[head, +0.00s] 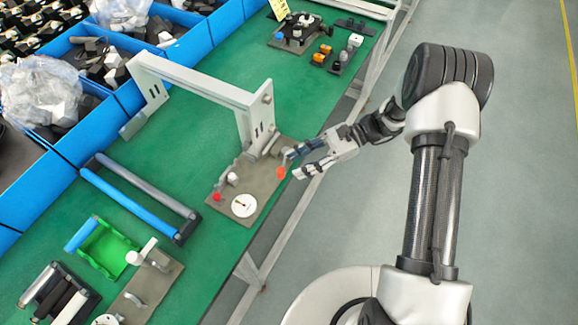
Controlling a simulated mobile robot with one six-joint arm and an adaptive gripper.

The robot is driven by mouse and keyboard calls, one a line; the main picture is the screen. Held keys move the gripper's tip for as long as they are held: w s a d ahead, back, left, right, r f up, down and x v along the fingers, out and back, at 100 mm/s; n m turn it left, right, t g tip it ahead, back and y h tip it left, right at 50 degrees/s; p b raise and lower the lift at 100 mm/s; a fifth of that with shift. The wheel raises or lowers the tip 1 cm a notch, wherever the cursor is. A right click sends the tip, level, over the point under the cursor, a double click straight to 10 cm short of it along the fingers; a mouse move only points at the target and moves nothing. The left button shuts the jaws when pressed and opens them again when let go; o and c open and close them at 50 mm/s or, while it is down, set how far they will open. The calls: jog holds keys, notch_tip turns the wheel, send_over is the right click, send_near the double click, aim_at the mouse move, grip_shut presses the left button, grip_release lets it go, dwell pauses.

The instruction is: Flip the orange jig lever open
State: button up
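The jig (242,192) is a grey-brown plate on the green table near its right edge. It carries a white round dial (244,206), a red knob (217,197) and upright white parts. An orange lever tip (281,173) shows at the plate's right side. My gripper (291,164) reaches in from the right, with its fingers spread apart. The orange tip lies just left of the fingers, close to the lower one. I cannot tell whether they touch. Nothing is visible between the fingers.
A grey gantry frame (200,85) stands over the table behind the jig. A blue-and-grey bar frame (135,200) and a green fixture (105,250) lie to the left. Blue bins (195,43) line the far left. Another jig (297,33) sits at the back. Open floor is at right.

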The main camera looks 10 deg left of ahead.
jog(key=v, duration=0.7)
jog(key=shift+d+r, duration=0.15)
jog(key=s+d+r+n+t+h, duration=0.2)
jog(key=s+r+n+h, duration=0.25)
jog(key=r, duration=0.45)
jog(key=s+d+r+n+t+h, duration=0.1)
jog(key=s+r+n+h, duration=0.3)
jog(key=r, duration=0.5)
jog(key=s+d+r+n+t+h, duration=0.2)
jog(key=s+d+t, duration=0.1)
jog(key=s, duration=0.4)
jog(key=s+d+r+n+t+h, duration=0.2)
jog(key=s+d+r+n+t, duration=0.1)
jog(key=s, duration=0.4)
jog(key=shift+d+r+t, duration=0.15)
jog(key=shift+d+t, duration=0.2)
jog(key=shift+t, duration=0.15)
